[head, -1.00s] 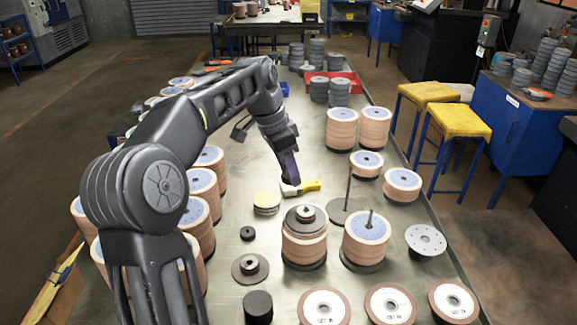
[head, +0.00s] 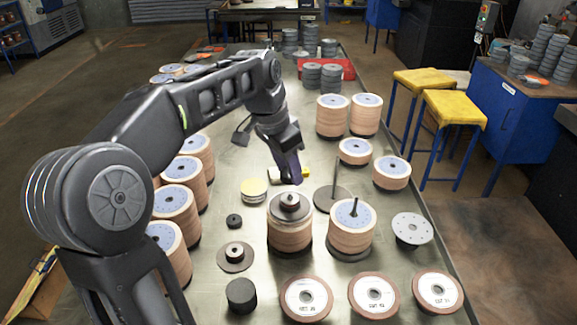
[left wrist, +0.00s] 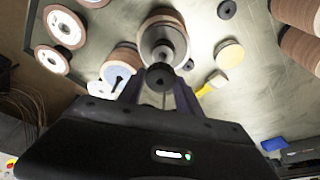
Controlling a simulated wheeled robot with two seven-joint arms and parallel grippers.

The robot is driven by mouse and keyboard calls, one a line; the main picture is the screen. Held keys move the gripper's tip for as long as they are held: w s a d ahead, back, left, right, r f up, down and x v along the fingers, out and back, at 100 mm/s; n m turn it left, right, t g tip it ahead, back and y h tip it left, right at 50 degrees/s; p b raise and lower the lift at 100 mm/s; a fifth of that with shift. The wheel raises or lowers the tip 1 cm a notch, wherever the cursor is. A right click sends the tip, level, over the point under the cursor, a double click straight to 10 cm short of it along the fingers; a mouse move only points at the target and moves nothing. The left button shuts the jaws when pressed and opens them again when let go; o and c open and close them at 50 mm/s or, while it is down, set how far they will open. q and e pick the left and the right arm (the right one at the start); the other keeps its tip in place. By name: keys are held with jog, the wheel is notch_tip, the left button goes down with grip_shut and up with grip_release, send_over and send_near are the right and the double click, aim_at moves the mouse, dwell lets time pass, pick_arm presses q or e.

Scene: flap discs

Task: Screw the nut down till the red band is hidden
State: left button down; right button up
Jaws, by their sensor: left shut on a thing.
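My left gripper (head: 291,181) is shut above a stack of flap discs (head: 290,233) with a grey flanged plate (head: 290,207) on top. The left wrist view shows the gripper (left wrist: 161,92) holding a dark round nut (left wrist: 160,76) between its fingertips. The plate (left wrist: 158,38) and its light hub lie just beyond the nut. I cannot tell whether the nut touches the spindle. No red band can be made out. My right gripper is not in view.
A disc stack (head: 352,226) with a protruding spindle stands to the right. A bare spindle on a base (head: 335,200) is behind it. A brush (head: 305,173) is partly hidden behind the gripper.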

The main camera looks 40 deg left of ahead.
aim_at(288, 195)
pick_arm(q)
jog(key=shift+f+b, duration=1.1)
jog(key=shift+f, duration=0.5)
jog(key=shift+f+b, duration=0.9)
jog(key=shift+f, duration=0.35)
jog(key=c, duration=0.7)
grip_release()
jog(key=shift+c, duration=0.2)
jog(key=shift+v, duration=3.9)
jog(key=shift+c, duration=0.4)
